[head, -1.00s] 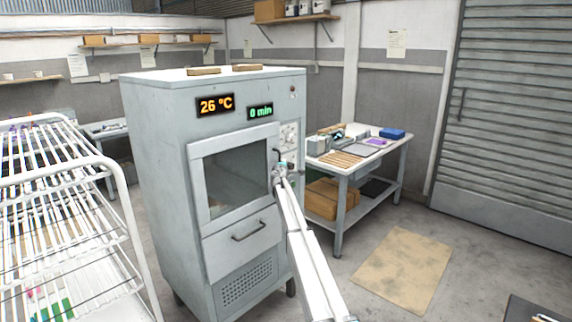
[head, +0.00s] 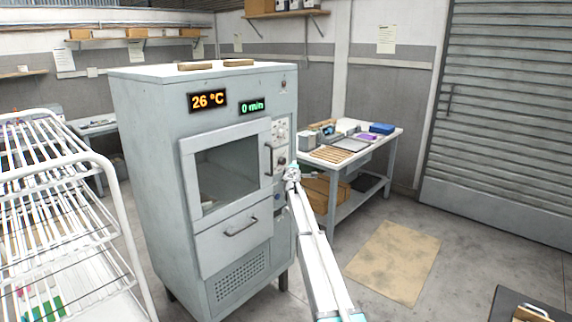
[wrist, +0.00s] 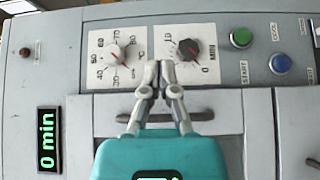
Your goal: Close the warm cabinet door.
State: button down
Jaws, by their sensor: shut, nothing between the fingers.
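The warm cabinet (head: 145,150) is a tall grey unit with a 26 °C display and a 0 min display. Its windowed door (head: 195,205) lies across the front and looks flush or nearly so; I cannot tell whether a small gap remains. The door handle (head: 268,158) is at its right edge, and it shows behind my gripper in the wrist view (wrist: 200,116). My gripper (head: 292,175) is shut and empty, to the right of the handle and below the knobs. In the wrist view my fingertips (wrist: 160,66) are together over the knob panel.
A drawer (head: 235,245) is below the door. A white wire rack (head: 60,185) stands at left. A bench (head: 358,158) with several items stands behind at right.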

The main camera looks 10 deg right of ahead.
jog(key=shift+s+d, duration=0.7)
jog(key=shift+s, duration=0.2)
jog(key=s+a+f+m+g+h, duration=0.1)
jog(key=s+f+m+g, duration=0.25)
jog(key=s, duration=0.75)
jog(key=s+f+m+g+h+p, duration=0.1)
jog(key=s+f+m+g, duration=0.3)
jog(key=s, duration=0.6)
jog(key=s+a+f+m+g, duration=0.15)
jog(key=s+m, duration=0.35)
jog(key=s, duration=0.6)
jog(key=s+a+f+g+y, duration=0.2)
jog(key=s+a, duration=0.2)
jog(key=s, duration=0.6)
jog(key=s+a+f+m+g+y+p, duration=0.1)
jog(key=s+a+f+g+y, duration=0.1)
jog(key=s, duration=0.9)
jog(key=s+a+f+m+g+y, duration=0.1)
jog(key=s+a+f+g+y, duration=0.2)
jog(key=s+a, duration=0.4)
jog(key=s+g, duration=0.1)
jog(key=s, duration=0.2)
jog(key=shift+s, duration=0.2)
